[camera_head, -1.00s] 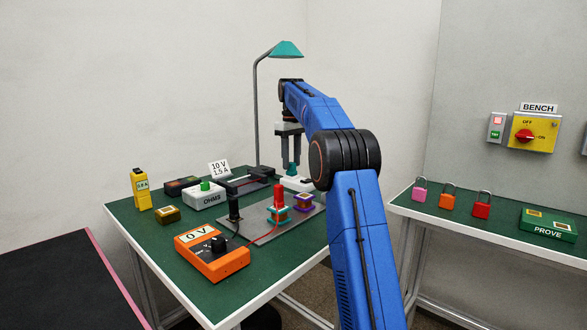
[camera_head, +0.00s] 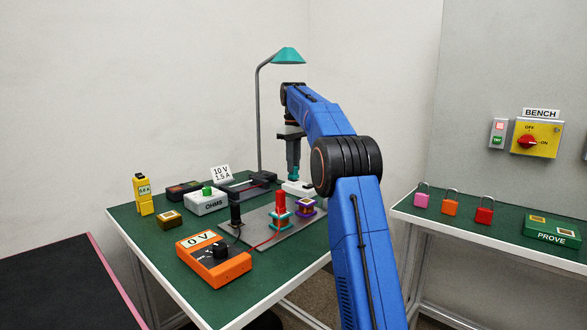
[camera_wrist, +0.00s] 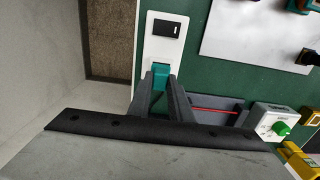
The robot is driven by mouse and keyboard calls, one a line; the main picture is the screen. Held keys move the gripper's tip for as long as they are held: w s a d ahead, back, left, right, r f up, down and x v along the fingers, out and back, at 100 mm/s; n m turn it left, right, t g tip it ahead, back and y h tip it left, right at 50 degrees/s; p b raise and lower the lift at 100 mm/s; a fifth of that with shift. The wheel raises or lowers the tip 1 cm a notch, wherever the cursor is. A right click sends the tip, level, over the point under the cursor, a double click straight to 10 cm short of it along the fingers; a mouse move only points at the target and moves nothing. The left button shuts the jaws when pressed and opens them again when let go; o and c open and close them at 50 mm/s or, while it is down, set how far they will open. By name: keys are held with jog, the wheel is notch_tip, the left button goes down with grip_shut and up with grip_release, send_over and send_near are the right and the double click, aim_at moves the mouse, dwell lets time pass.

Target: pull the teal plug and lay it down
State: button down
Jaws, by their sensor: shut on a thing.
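The teal plug (camera_head: 295,173) stands at a white socket block (camera_head: 298,188) at the back right of the green bench. In the wrist view the teal plug (camera_wrist: 160,76) sits between my fingertips, at the near end of the white block (camera_wrist: 164,50), which has a black rocker switch. My gripper (camera_head: 294,166) points down and is shut on the plug. It also shows in the wrist view (camera_wrist: 161,84). The fingers hide part of the plug, and I cannot tell how deep it sits in the block.
A grey plate (camera_head: 262,238) carries red, black and purple posts. An orange meter (camera_head: 213,262), a white OHMS box (camera_head: 206,204), a yellow tester (camera_head: 144,195) and a lamp (camera_head: 288,55) stand around. Some green bench surface is clear at the front.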

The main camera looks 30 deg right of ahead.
jog(key=shift+r, duration=2.65)
jog(key=shift+a, duration=0.1)
